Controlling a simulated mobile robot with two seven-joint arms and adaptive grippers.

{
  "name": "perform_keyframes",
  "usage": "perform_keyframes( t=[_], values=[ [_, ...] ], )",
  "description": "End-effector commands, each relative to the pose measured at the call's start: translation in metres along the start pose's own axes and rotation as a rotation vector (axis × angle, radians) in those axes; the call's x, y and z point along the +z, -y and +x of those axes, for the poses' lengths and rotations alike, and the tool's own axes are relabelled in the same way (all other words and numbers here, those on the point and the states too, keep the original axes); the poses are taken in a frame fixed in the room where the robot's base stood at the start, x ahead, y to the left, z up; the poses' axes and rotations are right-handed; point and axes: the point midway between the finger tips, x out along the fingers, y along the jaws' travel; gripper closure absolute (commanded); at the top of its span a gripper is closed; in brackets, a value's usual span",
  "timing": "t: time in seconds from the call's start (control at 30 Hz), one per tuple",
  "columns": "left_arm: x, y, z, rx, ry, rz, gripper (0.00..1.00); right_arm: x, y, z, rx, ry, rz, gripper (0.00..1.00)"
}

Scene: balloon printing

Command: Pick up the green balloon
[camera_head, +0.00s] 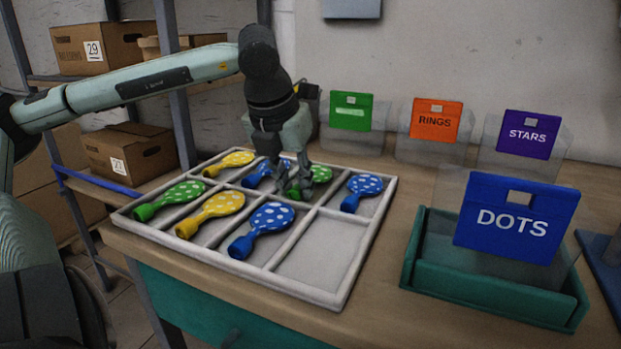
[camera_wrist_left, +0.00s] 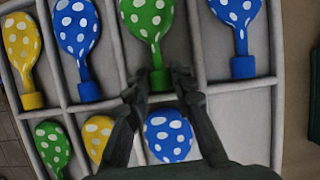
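The tray (camera_head: 345,286) holds several dotted balloons in compartments. One green balloon with white dots (camera_head: 320,173) lies in the back row, partly hidden by my left gripper (camera_head: 291,183). In the left wrist view, that green balloon (camera_wrist_left: 147,17) lies beyond the fingertips. My left gripper (camera_wrist_left: 158,84) is open there, one finger on each side of the balloon's neck end; I cannot tell whether they touch it. A second green balloon (camera_head: 170,198) lies in the front left compartment and also shows in the left wrist view (camera_wrist_left: 52,146). My right gripper is not in view.
Yellow balloons (camera_head: 211,211) and blue balloons (camera_head: 264,226) fill other compartments; the front right compartment (camera_head: 318,250) is empty. Right of the tray stands a green box (camera_head: 490,300) with a blue DOTS sign (camera_head: 515,218). Green, RINGS and STARS signs stand behind. Shelves with cartons are at left.

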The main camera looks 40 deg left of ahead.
Motion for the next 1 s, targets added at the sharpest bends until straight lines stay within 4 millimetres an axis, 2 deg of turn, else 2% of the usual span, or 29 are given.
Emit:
perform_keyframes(
  t=[0.07, 0.47, 0.57, 0.63, 0.83, 1.0],
  values=[
    [0.000, 0.000, 0.000, 0.000, 0.000, 0.000, 0.88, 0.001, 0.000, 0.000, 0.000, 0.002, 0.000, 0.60],
    [0.002, 0.000, -0.004, 0.000, 0.001, 0.000, 0.89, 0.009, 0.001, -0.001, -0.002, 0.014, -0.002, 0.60],
    [0.005, 0.000, -0.011, 0.000, 0.003, 0.000, 0.89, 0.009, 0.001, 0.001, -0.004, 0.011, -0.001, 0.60],
    [0.008, 0.000, -0.017, 0.001, 0.003, 0.000, 0.89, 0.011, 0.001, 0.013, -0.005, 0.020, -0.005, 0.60],
    [0.018, 0.000, -0.043, 0.001, 0.004, 0.001, 0.89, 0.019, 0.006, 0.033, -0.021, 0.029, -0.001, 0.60],
    [0.012, -0.017, -0.053, -0.005, 0.004, -0.002, 0.89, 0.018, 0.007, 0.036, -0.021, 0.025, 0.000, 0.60]
  ],
)
